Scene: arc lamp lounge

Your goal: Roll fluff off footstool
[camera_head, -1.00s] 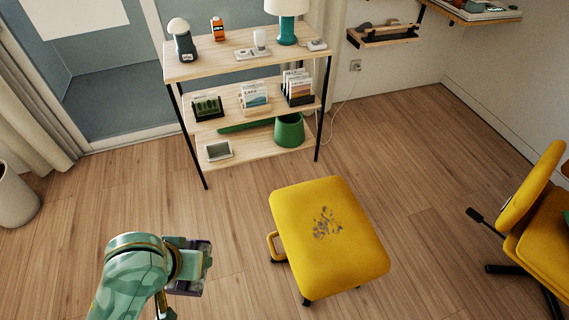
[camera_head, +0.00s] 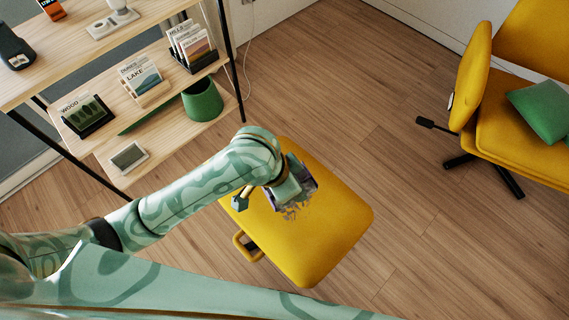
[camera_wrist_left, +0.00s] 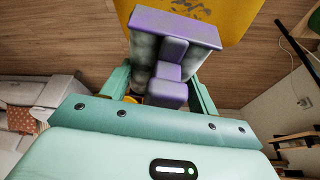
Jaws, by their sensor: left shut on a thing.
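The yellow footstool (camera_head: 335,230) stands on the wood floor in the middle of the head view. Grey fluff (camera_head: 291,213) lies on its top, partly hidden by my gripper and the roller. My left gripper (camera_head: 288,186) is over the footstool's upper part, shut on a purple and grey roller (camera_head: 306,178). In the left wrist view the roller (camera_wrist_left: 175,25) sits between the fingers, with the yellow top (camera_wrist_left: 240,14) and some fluff (camera_wrist_left: 192,7) behind it. I cannot tell whether the roller touches the cushion. My right gripper is not in view.
A wooden shelf unit (camera_head: 150,165) with books, a green pot (camera_head: 203,100) and small items stands at the upper left, near the arm. A yellow chair (camera_head: 510,110) with a green cushion (camera_head: 543,110) is at the right. The floor between footstool and chair is clear.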

